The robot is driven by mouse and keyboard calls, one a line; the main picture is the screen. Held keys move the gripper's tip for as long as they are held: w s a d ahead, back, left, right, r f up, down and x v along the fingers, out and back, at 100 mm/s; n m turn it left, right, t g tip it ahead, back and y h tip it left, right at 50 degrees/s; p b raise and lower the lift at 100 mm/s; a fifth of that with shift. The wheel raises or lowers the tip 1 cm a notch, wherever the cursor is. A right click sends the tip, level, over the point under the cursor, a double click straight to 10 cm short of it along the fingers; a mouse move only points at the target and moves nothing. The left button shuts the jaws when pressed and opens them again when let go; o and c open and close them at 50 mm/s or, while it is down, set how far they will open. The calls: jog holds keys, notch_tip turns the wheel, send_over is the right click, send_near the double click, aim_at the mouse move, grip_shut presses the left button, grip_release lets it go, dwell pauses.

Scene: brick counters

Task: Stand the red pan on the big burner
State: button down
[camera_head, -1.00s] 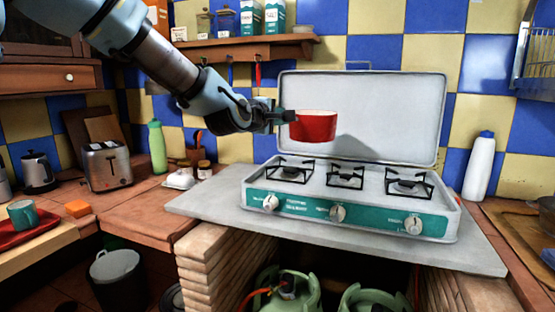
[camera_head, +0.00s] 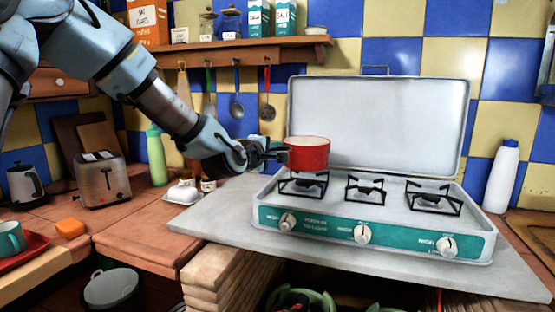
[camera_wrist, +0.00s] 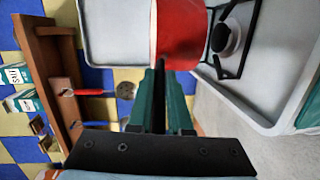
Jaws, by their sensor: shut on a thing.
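The red pan (camera_head: 308,155) is upright, with a pale inside, at the back left of the white camp stove (camera_head: 478,245). My gripper (camera_head: 280,151) is shut on the pan's handle from the left. In the wrist view the red pan (camera_wrist: 180,35) is just beyond my gripper's fingers (camera_wrist: 160,90), and the dark handle runs between them. The left burner (camera_head: 303,185) shows below the pan. I cannot tell whether the pan touches its grate. The middle burner (camera_head: 365,189) and right burner (camera_head: 433,198) are bare. Which burner is biggest is unclear.
The stove's raised lid (camera_head: 385,115) stands close behind the pan. A shelf (camera_head: 230,50) with hanging utensils is at the back left. A white bottle (camera_head: 502,177) stands right of the stove. A toaster (camera_head: 100,180) and green bottle (camera_head: 156,157) stand at the left.

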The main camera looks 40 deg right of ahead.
jog(key=shift+f, duration=1.4)
jog(key=shift+f, duration=0.25)
jog(key=c, duration=0.8)
grip_release()
jog(key=shift+f, duration=0.1)
jog(key=shift+c, duration=0.2)
jog(key=b+v, duration=0.1)
jog(key=v, duration=1.1)
jog(key=shift+r, duration=0.3)
jog(key=shift+a, duration=0.1)
